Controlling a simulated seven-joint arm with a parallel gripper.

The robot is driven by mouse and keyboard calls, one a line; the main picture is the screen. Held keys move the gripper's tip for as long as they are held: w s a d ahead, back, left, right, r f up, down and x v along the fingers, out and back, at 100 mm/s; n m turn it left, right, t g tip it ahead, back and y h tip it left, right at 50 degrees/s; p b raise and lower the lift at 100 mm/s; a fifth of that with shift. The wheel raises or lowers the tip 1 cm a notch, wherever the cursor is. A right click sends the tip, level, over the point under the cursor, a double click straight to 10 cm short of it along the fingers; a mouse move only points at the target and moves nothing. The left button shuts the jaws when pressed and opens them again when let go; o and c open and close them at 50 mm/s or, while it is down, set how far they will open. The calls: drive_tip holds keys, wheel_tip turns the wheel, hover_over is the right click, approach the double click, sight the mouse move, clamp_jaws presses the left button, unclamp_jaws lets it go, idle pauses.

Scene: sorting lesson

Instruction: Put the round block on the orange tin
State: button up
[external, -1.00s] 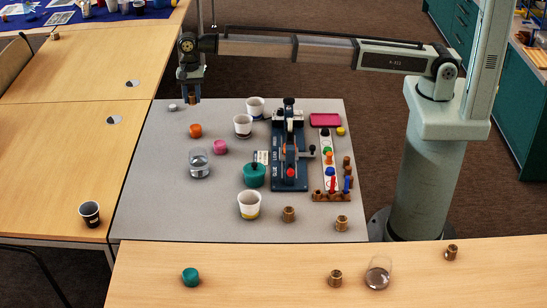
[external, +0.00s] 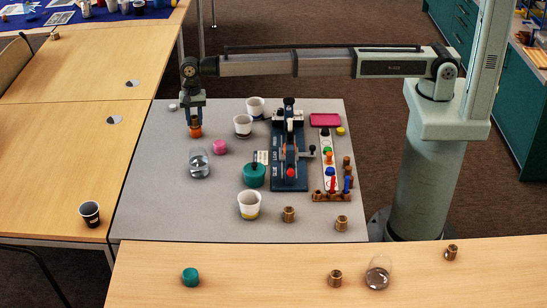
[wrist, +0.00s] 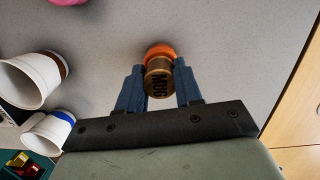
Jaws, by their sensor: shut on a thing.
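The orange tin (external: 195,132) stands at the back left of the grey mat; its rim also shows in the wrist view (wrist: 160,50). My gripper (external: 195,117) is directly above it, pointing down. In the wrist view my gripper (wrist: 160,82) has its two blue fingers shut on a round, brass-brown block (wrist: 158,78) with dark letters that look like "MUG". The block covers most of the tin in that view. The block is at or just over the tin's top; I cannot tell whether they touch.
A pink tin (external: 220,147) and a clear glass (external: 199,163) stand close in front. White cups (external: 243,126) are to the right, beside a blue machine (external: 289,150). A small white piece (external: 172,107) lies behind left. The mat's front left is clear.

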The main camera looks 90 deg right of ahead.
drive_tip(key=shift+f, duration=0.25)
drive_tip(key=o, duration=1)
drive_tip(key=shift+r, duration=0.1)
wheel_tip(320, 180, up, 12)
drive_tip(key=d, duration=0.1)
drive_tip(key=shift+d, duration=0.2)
drive_tip(key=shift+w, duration=0.1)
